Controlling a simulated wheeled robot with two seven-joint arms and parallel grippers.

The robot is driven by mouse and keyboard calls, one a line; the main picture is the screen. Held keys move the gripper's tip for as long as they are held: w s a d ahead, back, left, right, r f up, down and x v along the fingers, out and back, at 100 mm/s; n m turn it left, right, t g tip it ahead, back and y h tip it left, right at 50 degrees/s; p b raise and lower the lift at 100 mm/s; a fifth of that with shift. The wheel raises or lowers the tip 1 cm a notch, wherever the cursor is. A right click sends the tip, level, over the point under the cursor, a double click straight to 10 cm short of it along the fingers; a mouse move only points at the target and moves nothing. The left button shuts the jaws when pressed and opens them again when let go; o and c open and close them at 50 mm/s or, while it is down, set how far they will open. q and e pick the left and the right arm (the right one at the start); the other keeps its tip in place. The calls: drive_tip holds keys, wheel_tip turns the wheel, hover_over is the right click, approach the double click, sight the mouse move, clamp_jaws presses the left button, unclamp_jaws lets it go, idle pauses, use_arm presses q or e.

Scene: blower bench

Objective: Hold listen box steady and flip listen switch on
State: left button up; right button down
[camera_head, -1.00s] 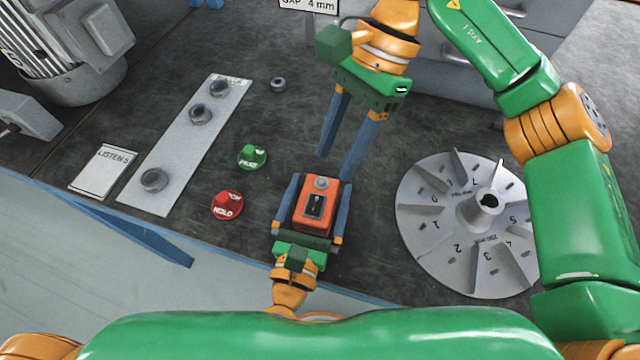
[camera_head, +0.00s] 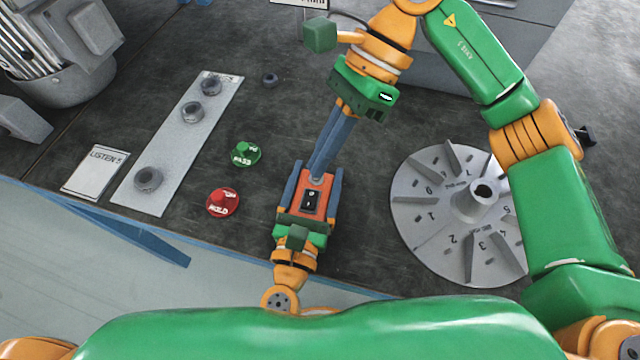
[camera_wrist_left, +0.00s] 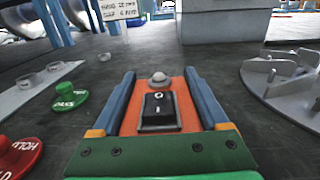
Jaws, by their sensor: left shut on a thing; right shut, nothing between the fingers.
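The orange listen box (camera_head: 325,194) stands at the bench's front edge. My left gripper (camera_head: 312,182) is shut on it, with a blue finger along each side; the box also shows between these fingers in the left wrist view (camera_wrist_left: 184,103). The black rocker switch (camera_head: 311,201) on top is clear in the wrist view (camera_wrist_left: 159,110); I cannot tell which way it is set. A round grey knob (camera_wrist_left: 157,79) sits at the far end of the top. My right gripper (camera_head: 317,176) is shut and empty, its fingertips over that end in the head view; touching is unclear.
A green knob (camera_head: 245,153) and a red knob (camera_head: 223,202) lie left of the box. A grey strip with several posts (camera_head: 174,158) and a LISTEN card (camera_head: 96,172) are farther left. A finned disc (camera_head: 430,200) lies to the right.

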drive_tip(key=s+d+f+n+t+y, duration=0.1)
drive_tip(key=d+n+t+y, duration=0.3)
drive_tip(key=n, duration=1)
drive_tip(key=s+d+n+t+y, duration=0.3)
drive_tip(key=d+n+t+y, duration=0.1)
drive_tip(key=n, duration=1)
drive_tip(key=shift+s+d+f+y, duration=0.35)
drive_tip(key=shift+d+y, duration=0.25)
drive_tip(key=shift+d, duration=0.25)
